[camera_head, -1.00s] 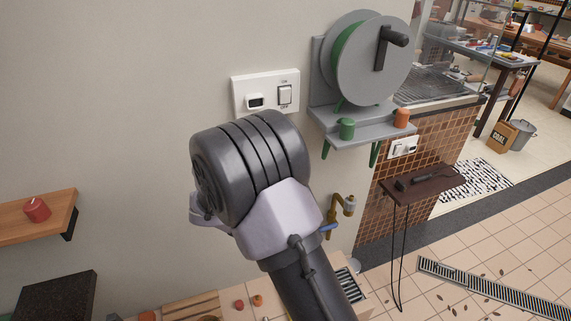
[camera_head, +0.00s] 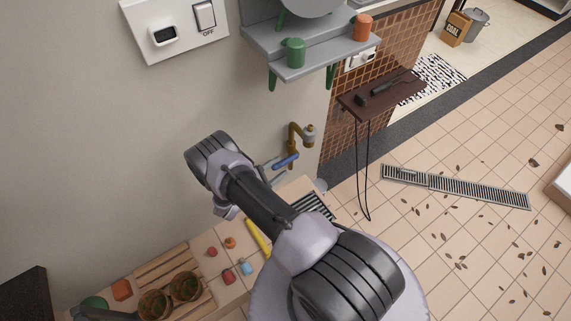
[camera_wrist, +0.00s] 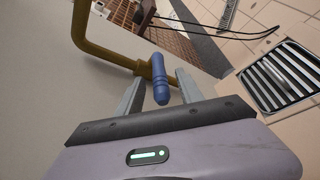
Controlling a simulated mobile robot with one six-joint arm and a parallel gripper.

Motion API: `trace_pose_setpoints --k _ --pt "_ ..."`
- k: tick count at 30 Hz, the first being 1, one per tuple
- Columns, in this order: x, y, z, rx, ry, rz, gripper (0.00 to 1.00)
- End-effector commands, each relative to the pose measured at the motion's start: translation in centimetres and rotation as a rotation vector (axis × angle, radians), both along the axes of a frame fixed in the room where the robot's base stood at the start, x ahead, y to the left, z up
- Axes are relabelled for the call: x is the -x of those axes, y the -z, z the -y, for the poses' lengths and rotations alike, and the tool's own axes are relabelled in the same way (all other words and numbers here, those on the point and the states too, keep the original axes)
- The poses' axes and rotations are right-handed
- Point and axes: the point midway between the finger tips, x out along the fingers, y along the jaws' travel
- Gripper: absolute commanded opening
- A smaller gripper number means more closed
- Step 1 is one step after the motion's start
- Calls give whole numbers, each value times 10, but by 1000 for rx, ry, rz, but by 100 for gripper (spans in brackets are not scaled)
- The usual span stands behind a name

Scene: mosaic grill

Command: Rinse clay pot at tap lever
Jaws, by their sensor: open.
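The brass tap (camera_head: 293,136) with its blue lever (camera_head: 287,161) is on the wall, right of my wrist in the head view. In the wrist view the blue lever (camera_wrist: 160,85) points toward me between the fingers of my gripper (camera_wrist: 160,76), which is open. The brass pipe (camera_wrist: 95,45) bends behind it. I cannot tell whether a finger touches the lever. Two brown pots, one on the left (camera_head: 153,305) and one on the right (camera_head: 185,286), stand on the counter's wooden slats; I cannot tell which is the clay pot. My gripper holds nothing.
A slatted drain (camera_wrist: 284,74) lies below and right of the tap. The counter holds small red and orange pieces, a blue item (camera_head: 246,267) and a yellow stick (camera_head: 258,238). A grey shelf (camera_head: 310,55) with green and orange cups hangs above.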

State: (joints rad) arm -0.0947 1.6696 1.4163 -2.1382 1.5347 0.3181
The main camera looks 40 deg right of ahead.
Motion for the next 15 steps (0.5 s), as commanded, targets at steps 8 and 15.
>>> trace_pose_setpoints --k 8,15 --pt "-9 13 41 1 2 0 44" --pt "-11 12 45 1 1 0 44"
